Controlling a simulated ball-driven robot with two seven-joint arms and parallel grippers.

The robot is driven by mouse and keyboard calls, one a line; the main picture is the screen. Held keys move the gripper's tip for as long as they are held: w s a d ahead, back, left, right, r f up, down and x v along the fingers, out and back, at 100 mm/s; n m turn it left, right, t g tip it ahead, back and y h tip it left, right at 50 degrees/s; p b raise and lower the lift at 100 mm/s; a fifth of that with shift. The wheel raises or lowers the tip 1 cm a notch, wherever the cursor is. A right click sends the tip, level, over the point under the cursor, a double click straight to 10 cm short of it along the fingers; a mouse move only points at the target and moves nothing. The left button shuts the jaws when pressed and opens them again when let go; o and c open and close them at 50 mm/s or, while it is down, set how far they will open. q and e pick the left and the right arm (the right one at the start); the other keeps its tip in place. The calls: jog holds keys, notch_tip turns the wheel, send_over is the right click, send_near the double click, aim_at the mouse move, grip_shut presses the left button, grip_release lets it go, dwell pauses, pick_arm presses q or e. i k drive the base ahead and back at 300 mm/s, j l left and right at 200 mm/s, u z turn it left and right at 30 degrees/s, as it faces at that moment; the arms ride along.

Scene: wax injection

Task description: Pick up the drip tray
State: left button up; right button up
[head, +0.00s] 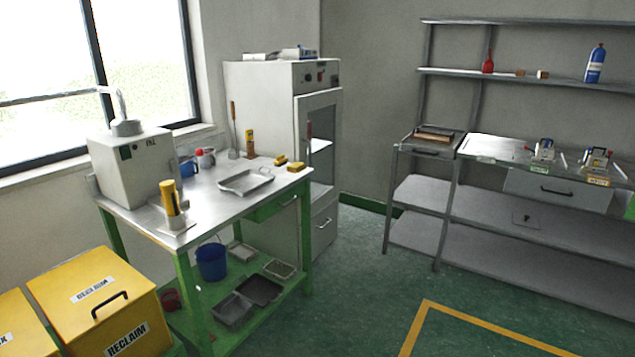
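A shallow grey metal tray (246,182), which looks like the drip tray, lies flat on the steel top of the green-framed table (205,203), near its right part. It appears empty. Other trays sit on the table's lower shelf: a dark tray (259,289), a grey bin-like tray (232,311) and a small light tray (279,269). I cannot tell by label which one is the drip tray. Neither of my grippers is in view.
A white boxy machine (132,165), a yellow cylinder (170,199) and yellow blocks (288,163) share the tabletop. A white cabinet (262,112) stands behind. Yellow reclaim bins (95,295) stand front left. A steel bench (482,148) is at right. Green floor (370,275) between is clear.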

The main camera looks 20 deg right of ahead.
aim_at(242, 184)
jog(key=z, duration=0.3)
jog(key=i+l+z, duration=0.6)
jog(key=i, duration=0.35)
jog(key=i+l+z, duration=0.3)
jog(key=i, duration=0.25)
jog(key=i+z, duration=0.35)
jog(key=i, duration=0.15)
jog(key=i+u, duration=0.25)
jog(key=i, duration=0.2)
jog(key=i+l+u, duration=0.25)
jog(key=i, duration=0.2)
jog(key=i+l+u, duration=0.2)
jog(key=i, duration=0.2)
